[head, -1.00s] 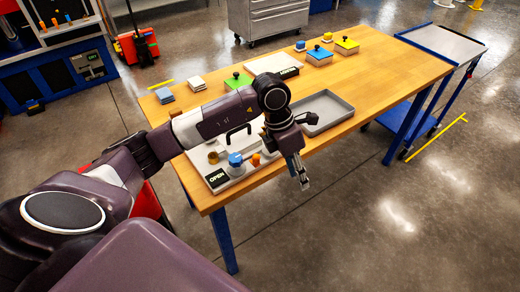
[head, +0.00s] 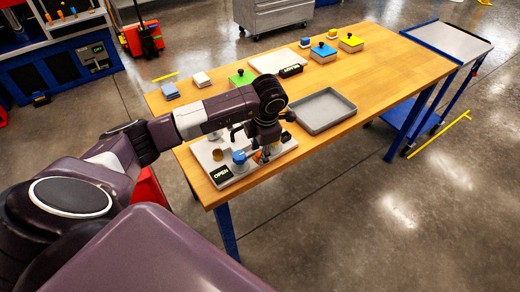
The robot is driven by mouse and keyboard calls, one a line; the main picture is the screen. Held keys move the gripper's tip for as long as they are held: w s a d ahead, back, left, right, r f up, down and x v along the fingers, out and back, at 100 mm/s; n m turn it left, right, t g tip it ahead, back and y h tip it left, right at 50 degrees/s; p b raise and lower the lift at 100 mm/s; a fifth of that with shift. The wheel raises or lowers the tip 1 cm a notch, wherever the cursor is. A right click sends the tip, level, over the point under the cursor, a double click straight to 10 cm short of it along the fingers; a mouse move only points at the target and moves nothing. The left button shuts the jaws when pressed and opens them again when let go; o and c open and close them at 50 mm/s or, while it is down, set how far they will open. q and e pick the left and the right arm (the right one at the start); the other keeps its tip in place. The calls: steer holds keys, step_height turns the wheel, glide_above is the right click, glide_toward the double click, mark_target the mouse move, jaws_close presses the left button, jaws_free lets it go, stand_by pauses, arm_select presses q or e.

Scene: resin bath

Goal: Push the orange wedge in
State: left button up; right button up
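The orange wedge (head: 257,157) is a small orange piece on the light grey fixture plate (head: 238,176) at the table's near end, just right of a blue round knob (head: 240,157). It is partly hidden by my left gripper. My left gripper (head: 265,156) points down over the plate, right beside the wedge. I cannot tell whether it touches the wedge, and its fingers are too small and dark to show whether they are open. My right gripper is not in view.
A black "OPEN" sign (head: 221,174) and a brass-coloured knob (head: 218,154) are on the plate's left part. An empty grey tray (head: 325,113) lies to the right. Green (head: 242,79), blue (head: 323,54) and yellow (head: 351,44) lidded boxes stand farther back. The table's right side is clear.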

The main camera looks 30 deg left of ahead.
arm_select(q)
steer(key=shift+f, duration=0.1)
jaws_close()
steer(key=shift+a, duration=0.1)
stand_by(0.3)
steer(key=shift+w+a+f+b, duration=0.1)
steer(key=shift+w+a+b, duration=0.3)
steer(key=shift+b, duration=0.4)
steer(key=shift+a, duration=0.3)
steer(key=shift+r, duration=0.2)
steer(key=shift+a, duration=0.1)
jaws_free()
